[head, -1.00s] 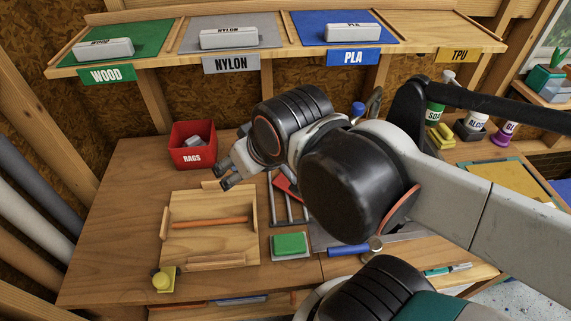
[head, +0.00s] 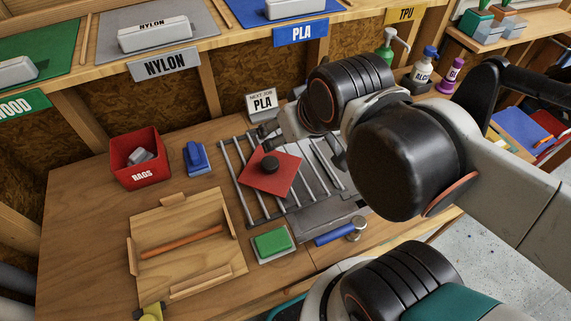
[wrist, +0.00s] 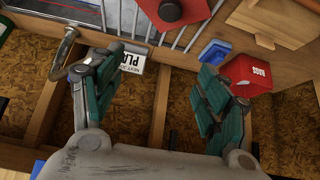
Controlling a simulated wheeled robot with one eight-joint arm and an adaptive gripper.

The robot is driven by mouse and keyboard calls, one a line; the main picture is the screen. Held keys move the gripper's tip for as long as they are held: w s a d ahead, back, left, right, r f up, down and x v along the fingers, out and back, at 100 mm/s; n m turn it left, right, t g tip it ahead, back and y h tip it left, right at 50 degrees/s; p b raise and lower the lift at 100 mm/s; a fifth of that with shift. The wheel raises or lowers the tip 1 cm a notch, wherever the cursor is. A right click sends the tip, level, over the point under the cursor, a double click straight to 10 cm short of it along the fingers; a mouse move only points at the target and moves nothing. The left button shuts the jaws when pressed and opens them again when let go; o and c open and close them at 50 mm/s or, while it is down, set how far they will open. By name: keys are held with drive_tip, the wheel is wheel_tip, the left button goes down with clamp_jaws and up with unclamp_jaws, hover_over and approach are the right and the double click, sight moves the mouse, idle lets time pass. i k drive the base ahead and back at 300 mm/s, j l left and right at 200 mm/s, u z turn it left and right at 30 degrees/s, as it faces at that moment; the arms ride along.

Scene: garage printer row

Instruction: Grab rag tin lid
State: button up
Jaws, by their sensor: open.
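The rag tin lid is a red square plate (head: 282,181) with a dark round knob. It lies on the metal bars of a rack, and it also shows at the top edge of the wrist view (wrist: 196,12), partly cut off. The red tin marked RAGS (head: 140,172) stands to its left, uncovered, with grey stuff inside. My gripper (wrist: 155,92) is open and empty, its green-padded fingers wide apart. In the head view it is just beyond the lid, apart from it, and partly hidden by my arm.
A NEXT JOB PLA card (head: 262,104) stands behind the rack (head: 238,168). A blue item (head: 197,158) sits between tin and rack. A wooden tray (head: 205,262), a green block (head: 271,242) and a blue-handled tool (head: 335,235) lie in front. A shelf with labelled bins overhangs the back.

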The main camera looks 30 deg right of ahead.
sight(274, 172)
drive_tip(key=k+z, duration=0.3)
drive_tip(key=k, duration=0.15)
drive_tip(key=k+z, duration=0.35)
drive_tip(key=k, duration=0.1)
